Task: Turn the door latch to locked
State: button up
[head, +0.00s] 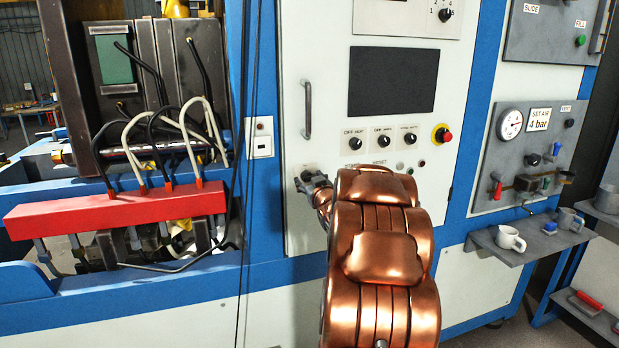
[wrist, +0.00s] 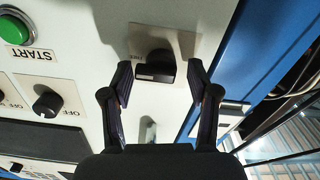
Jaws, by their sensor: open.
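The door latch is a black knob (wrist: 155,66) on the pale cabinet door (wrist: 95,30) in the wrist view. A small label beside it is partly covered and I cannot read it. My gripper (wrist: 161,72) is open, with one fingertip on each side of the knob. I cannot tell whether either finger touches it. In the head view my gripper (head: 308,183) is at the door's lower left, below the upright grey door handle (head: 308,110). There the latch is mostly hidden by the gripper.
Right of the gripper on the panel are several black knobs (head: 384,142), a dark screen (head: 392,80) and a red emergency button (head: 443,135). Black cables (head: 246,170) hang left of the door. A shelf (head: 540,243) with mugs is at the right.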

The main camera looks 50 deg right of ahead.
jog(key=shift+w+d, duration=0.15)
jog(key=shift+w, duration=0.15)
jog(key=shift+c, duration=0.4)
jog(key=c, duration=0.9)
jog(key=shift+f, duration=0.1)
